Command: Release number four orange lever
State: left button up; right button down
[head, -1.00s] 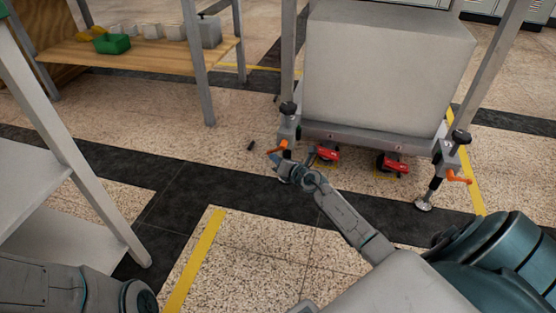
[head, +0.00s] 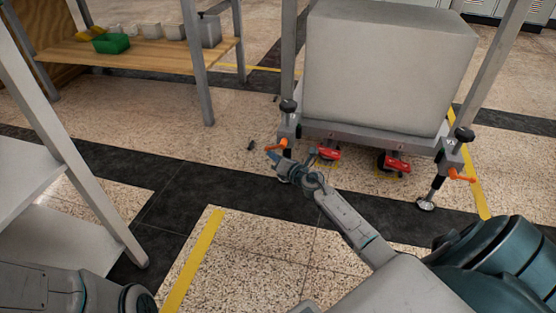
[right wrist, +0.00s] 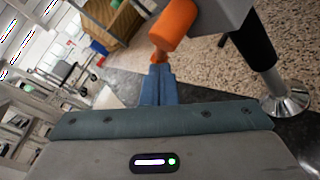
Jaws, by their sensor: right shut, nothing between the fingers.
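An orange lever (head: 277,146) sits at the foot of the gantry's left leg, and a second orange lever (head: 461,176) is on its right leg. No number can be read on either. My right gripper (head: 271,156) is at the left lever. In the right wrist view, its blue fingers (right wrist: 158,82) are closed together with nothing between them. Their tips are at the lower end of the orange lever (right wrist: 175,27), touching or nearly touching it. Part of my left arm shows at the bottom left, but its gripper is out of view.
The gantry frame (head: 365,138) carries a large grey block (head: 385,70). Two red caster pedals (head: 329,153) (head: 398,165) are under its beam. A levelling foot (right wrist: 288,97) stands right of my fingers. A white shelf (head: 75,235) is at left.

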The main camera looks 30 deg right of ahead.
jog(key=shift+w+r, duration=0.1)
jog(key=shift+w+a+r+p, duration=0.15)
jog(key=shift+a+r+p, duration=0.05)
jog(key=shift+p, duration=0.1)
dwell(0.7)
dwell(1.2)
